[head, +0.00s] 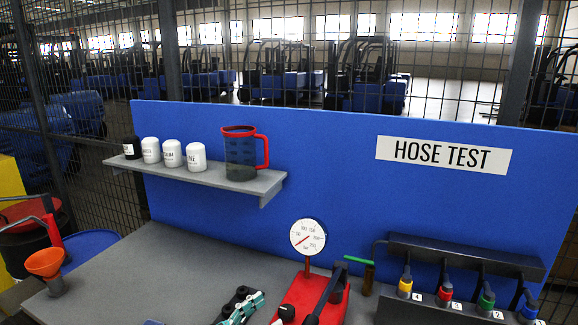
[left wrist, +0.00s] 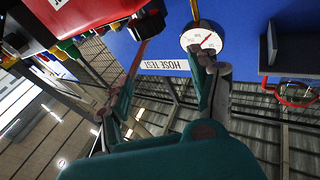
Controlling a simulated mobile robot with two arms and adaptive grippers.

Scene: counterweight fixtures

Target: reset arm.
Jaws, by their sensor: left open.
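My left gripper (head: 240,302) shows at the bottom edge of the head view, teal and black, over the grey bench and left of the red test pump (head: 302,291). In the left wrist view its two fingers (left wrist: 166,72) are spread apart with nothing between them. The round pressure gauge (head: 308,237) stands on the pump and also shows beyond the right finger in the left wrist view (left wrist: 201,39). The pump's black lever (head: 325,290) leans up to the right. My right gripper is in neither view.
A blue panel bears a HOSE TEST sign (head: 443,154). A shelf (head: 240,189) holds a red-rimmed jug (head: 240,155) and several small bottles. A rack (head: 465,257) with coloured hose fittings stands at the right. An orange funnel (head: 45,263) is at the left. The bench's left-middle is clear.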

